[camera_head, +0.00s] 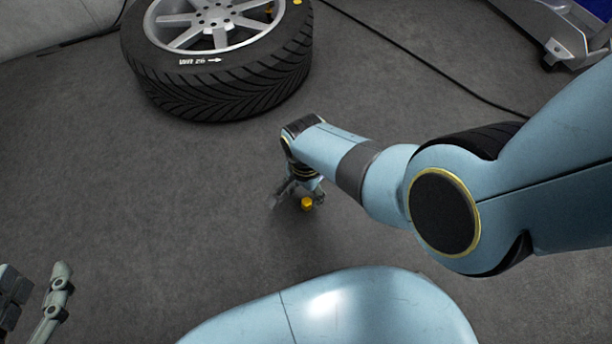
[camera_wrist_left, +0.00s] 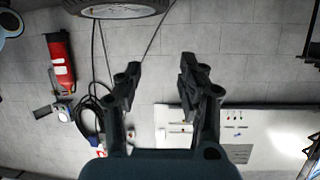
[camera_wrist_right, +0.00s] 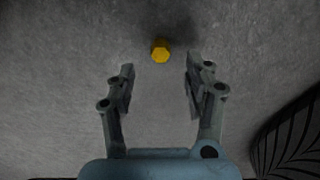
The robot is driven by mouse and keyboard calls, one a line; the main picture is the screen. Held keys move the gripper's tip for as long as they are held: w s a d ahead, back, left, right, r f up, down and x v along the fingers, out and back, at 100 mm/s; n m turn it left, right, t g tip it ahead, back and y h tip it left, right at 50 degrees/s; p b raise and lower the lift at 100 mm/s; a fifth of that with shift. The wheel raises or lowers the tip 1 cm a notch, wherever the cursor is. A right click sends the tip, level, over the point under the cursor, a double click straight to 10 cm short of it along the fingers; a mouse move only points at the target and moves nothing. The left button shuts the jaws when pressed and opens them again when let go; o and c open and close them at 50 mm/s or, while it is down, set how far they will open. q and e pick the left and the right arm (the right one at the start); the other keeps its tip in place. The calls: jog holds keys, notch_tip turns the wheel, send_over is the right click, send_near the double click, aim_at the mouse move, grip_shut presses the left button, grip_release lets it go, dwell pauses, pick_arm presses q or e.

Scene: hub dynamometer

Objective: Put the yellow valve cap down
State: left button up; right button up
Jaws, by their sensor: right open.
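The yellow valve cap (camera_head: 307,204) is on the dark grey floor below my right gripper (camera_head: 299,196). In the right wrist view the cap (camera_wrist_right: 161,50) shows its hexagonal end and lies just beyond the two fingertips, apart from both. My right gripper (camera_wrist_right: 158,80) is open and empty, pointing down at the floor. My left gripper (camera_head: 38,290) is at the lower left of the head view, far from the cap. In the left wrist view it (camera_wrist_left: 158,82) is open with nothing between its fingers.
A wheel with a treaded tyre (camera_head: 222,85) lies on the floor behind my right gripper; its tread (camera_wrist_right: 292,140) also shows in the right wrist view. A cable (camera_head: 425,62) runs over the floor. A metal stand (camera_head: 565,45) is at the far right. Floor around the cap is clear.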

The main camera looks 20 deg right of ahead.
aim_at(305, 202)
jog(key=shift+r, duration=0.35)
jog(key=shift+w+r+p, duration=0.1)
jog(key=shift+r+p, duration=0.25)
jog(key=shift+p, duration=0.1)
jog(key=shift+r+p, duration=0.35)
jog(key=shift+r, duration=0.1)
pick_arm(q)
jog(key=shift+s+a+f+n+g+y+p, duration=0.15)
jog(key=shift+s+g+p, duration=0.25)
jog(key=shift+g, duration=0.75)
jog(key=shift+s+a+f+n+g+y+p, duration=0.1)
jog(key=shift+s+a+g+p, duration=0.3)
jog(key=shift+g, duration=0.7)
jog(key=shift+s+d+f+n+g+y+p, duration=0.15)
jog(key=shift+g+p, duration=0.4)
jog(key=shift+g, duration=0.6)
pick_arm(e)
jog(key=shift+r, duration=1.5)
pick_arm(q)
jog(key=shift+a, duration=0.1)
